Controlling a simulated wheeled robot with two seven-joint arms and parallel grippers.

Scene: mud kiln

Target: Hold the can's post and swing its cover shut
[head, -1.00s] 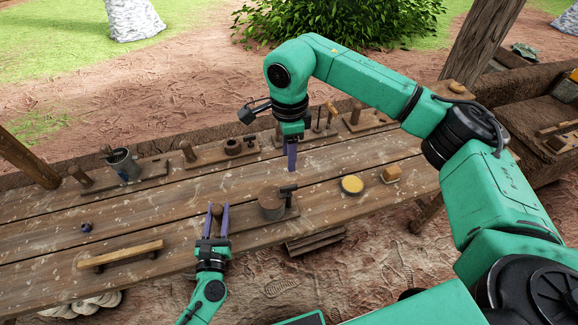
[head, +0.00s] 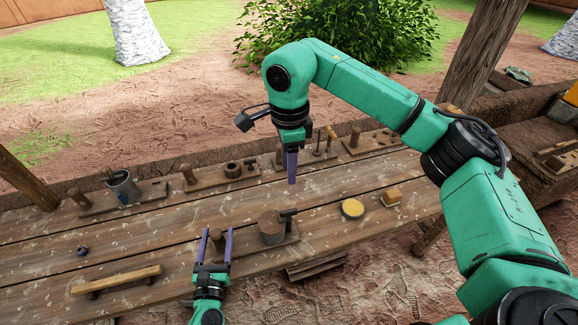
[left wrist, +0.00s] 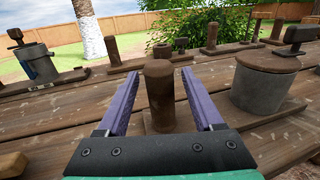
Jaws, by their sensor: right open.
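The can (head: 271,232) is a squat grey cylinder on a wooden board near the front edge of the bench. It also shows at right in the left wrist view (left wrist: 262,92). Its round brown cover (left wrist: 268,62) lies over the can's top; I cannot tell whether it is fully seated. A dark handle (head: 289,214) sticks out at its right. The brown post (left wrist: 160,98) stands upright left of the can. My left gripper (head: 217,244) is open, a finger on each side of the post, with gaps visible. My right gripper (head: 291,168) is open, pointing down, empty, behind the can.
Another grey can (head: 122,187) stands on a board at back left. Several boards with posts line the back edge. A yellow-topped round dish (head: 353,208) and a small block (head: 391,196) lie right of the can. A wooden bar (head: 116,279) and a small ball (head: 82,251) are at left.

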